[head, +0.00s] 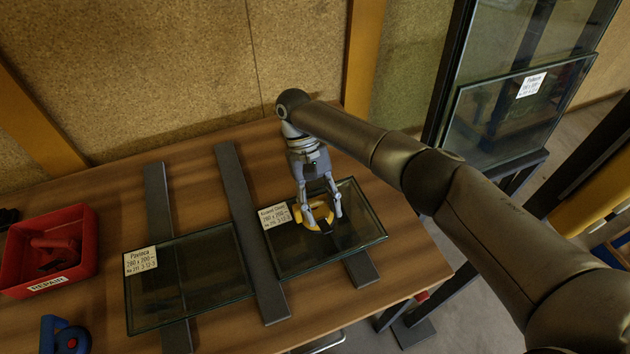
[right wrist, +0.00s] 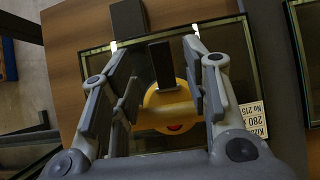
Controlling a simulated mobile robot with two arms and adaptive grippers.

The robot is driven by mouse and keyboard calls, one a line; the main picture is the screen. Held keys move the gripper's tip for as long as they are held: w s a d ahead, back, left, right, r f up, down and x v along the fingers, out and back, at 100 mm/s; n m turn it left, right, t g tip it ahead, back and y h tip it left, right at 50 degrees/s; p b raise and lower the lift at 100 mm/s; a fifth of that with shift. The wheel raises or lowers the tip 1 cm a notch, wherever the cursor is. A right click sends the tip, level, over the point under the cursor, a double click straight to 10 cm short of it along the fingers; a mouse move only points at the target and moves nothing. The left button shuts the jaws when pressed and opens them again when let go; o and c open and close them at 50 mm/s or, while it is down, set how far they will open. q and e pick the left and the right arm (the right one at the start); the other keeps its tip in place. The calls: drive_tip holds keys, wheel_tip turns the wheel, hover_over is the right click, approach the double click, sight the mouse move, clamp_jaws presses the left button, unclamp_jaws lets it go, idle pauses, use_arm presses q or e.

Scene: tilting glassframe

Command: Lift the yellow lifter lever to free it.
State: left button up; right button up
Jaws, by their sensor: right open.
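The yellow lifter (head: 318,221) sits on the right-hand glass pane (head: 357,224), which lies flat on the table. It also shows in the right wrist view as a round yellow body (right wrist: 153,122) with a bar across it and a small red mark. My right gripper (head: 321,212) points down over the lifter, open, with its fingers on either side of it. I cannot tell whether the fingers touch it. The fingers hide part of the lifter, and the lever's exact position is unclear. My left gripper is not in view.
A second labelled pane (head: 210,270) lies to the left. Dark strips (head: 245,215) run beneath the panes on the wooden table (head: 120,185). A red bin (head: 85,240) and a blue tool (head: 62,338) are at the left. A glass frame (head: 500,125) stands at the upper right.

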drive_tip(key=v, duration=0.8)
drive_tip(key=shift+w+r, duration=0.2)
drive_tip(key=shift+r, duration=0.05)
drive_tip(key=shift+a+r, duration=0.1)
